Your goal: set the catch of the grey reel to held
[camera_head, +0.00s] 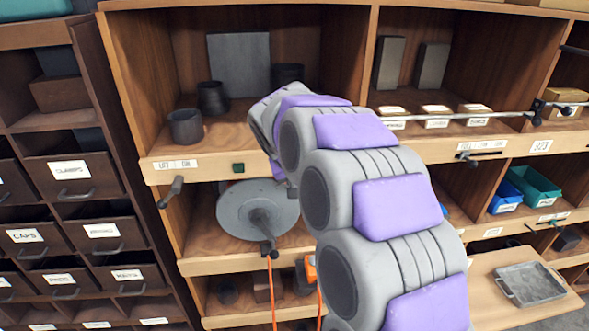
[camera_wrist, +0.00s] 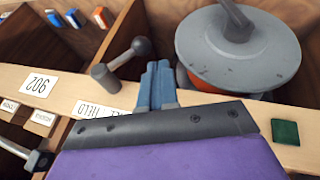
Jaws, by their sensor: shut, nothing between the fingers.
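The grey reel shows as a round disc with a hub in the head view (camera_head: 258,208), low in the middle compartment. In the wrist view the reel (camera_wrist: 238,50) is at upper right, with an orange part under its disc. A dark knobbed lever (camera_wrist: 128,57) sits beside it on the wooden rail, knob toward upper right. An upside-down label (camera_wrist: 98,111), seemingly including "HELD", lies near it, partly covered by my gripper. My gripper (camera_wrist: 160,66) is shut and empty, its blue fingertips close beside the knob; contact is unclear. My arm hides the fingers and this lever in the head view.
A green square (camera_head: 238,168) is on the rail, left of my arm. Another lever (camera_head: 170,190) hangs farther left below a label. Grey cups (camera_head: 186,127) stand on the shelf above. A horizontal rod (camera_head: 470,117) crosses the right compartment. Orange cord hangs below the reel.

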